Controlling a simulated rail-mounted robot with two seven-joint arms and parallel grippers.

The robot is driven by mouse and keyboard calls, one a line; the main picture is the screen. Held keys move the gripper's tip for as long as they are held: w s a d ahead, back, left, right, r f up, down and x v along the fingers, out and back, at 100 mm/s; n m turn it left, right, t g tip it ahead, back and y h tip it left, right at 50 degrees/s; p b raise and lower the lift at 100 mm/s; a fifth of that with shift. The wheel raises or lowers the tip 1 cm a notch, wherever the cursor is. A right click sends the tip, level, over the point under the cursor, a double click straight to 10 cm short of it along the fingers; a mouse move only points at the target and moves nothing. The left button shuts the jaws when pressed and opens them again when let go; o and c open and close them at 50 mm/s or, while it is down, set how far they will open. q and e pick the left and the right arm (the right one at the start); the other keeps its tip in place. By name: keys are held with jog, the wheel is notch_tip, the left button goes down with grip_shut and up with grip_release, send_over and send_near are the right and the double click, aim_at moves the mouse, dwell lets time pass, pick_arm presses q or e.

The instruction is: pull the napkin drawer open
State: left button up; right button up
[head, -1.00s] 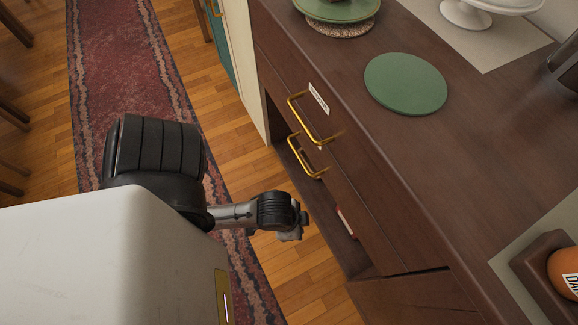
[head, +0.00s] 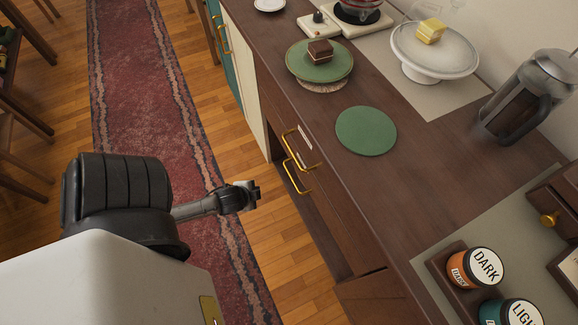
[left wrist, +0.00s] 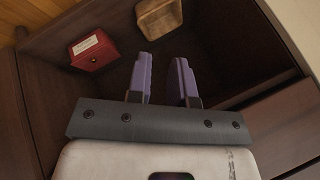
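The dark wooden sideboard (head: 330,205) has two gold bar handles on its front, an upper handle (head: 318,167) and a lower handle (head: 299,188). A small pale label (head: 303,132) sits by the upper handle. Its text is too small to read, so I cannot tell which drawer holds napkins. The drawer fronts look closed. My left gripper (head: 254,193) is left of the handles, apart from them, over the floor. In the left wrist view its purple fingers (left wrist: 162,78) are apart with nothing between them. My right gripper is not in view.
The wrist view shows a dark open compartment holding a red box (left wrist: 92,48) and a tan box (left wrist: 158,17). On the sideboard top are a green mat (head: 366,131), a green cake plate (head: 320,72), a white stand (head: 435,68) and a press (head: 528,100). Floor lies left.

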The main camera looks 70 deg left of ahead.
pick_arm(q)
jog(key=a+m+t+p, duration=0.1)
jog(key=a+m+t, duration=0.2)
jog(key=m+t+h, duration=1)
jog(key=m+h, duration=0.1)
jog(key=m, duration=0.4)
send_near(290, 176)
jog(key=shift+f+b+x, duration=0.15)
jog(key=shift+b+x, duration=0.45)
jog(key=shift+x, duration=1.9)
jog(key=shift+f+b+x, duration=0.1)
jog(key=shift+b+x, duration=0.45)
jog(key=shift+x, duration=2)
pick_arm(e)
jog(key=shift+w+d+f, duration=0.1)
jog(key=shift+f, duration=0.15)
pick_arm(q)
jog(key=shift+c, duration=0.3)
jog(key=c, duration=0.3)
grip_shut()
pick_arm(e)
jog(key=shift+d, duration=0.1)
